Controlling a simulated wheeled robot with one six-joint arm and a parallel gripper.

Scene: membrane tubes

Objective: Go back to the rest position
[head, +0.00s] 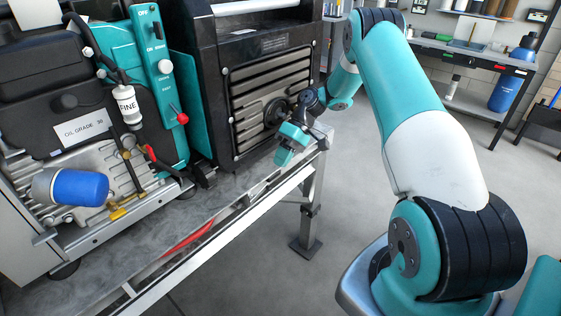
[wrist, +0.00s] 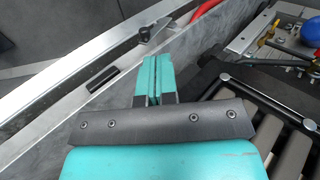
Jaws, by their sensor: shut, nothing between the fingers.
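My gripper (head: 284,155) is at the right end of the bench, in front of the slatted side of a black machine (head: 270,85). It is above or beside the bench's front edge; the exact height cannot be told. In the wrist view, its two teal fingers (wrist: 155,68) lie side by side, shut, with nothing held between them. The metal rail of the bench (wrist: 85,75) runs diagonally behind the fingers there.
A white cylinder marked FINE (head: 128,106), a blue cylinder (head: 80,188) and a red-knobbed lever (head: 182,119) are on the machinery at left. The bench leg (head: 306,225) stands below my gripper. Open grey floor (head: 260,265) lies in front. A workbench (head: 470,60) stands at the back right.

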